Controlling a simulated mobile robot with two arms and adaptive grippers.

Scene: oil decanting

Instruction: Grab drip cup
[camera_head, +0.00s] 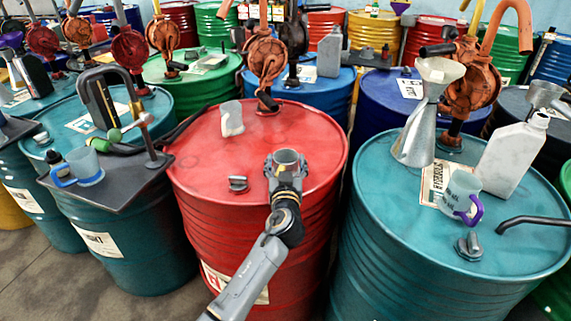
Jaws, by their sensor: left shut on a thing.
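A small grey cup (288,157), open at the top, is at the front of the red drum (205,160). My left gripper (286,165) reaches in from below and is shut on this cup, with its fingers on either side. The cup is upright; I cannot tell whether its base touches the drum top, as the gripper hides its lower part. My right gripper is not in view.
A pale cup (231,118) stands further back on the red drum, and a bung cap (238,184) lies left of the gripper. A rotary pump (266,58) rises at the back. The right teal drum holds a purple-handled mug (457,193), funnel (416,135) and grey jug (513,155).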

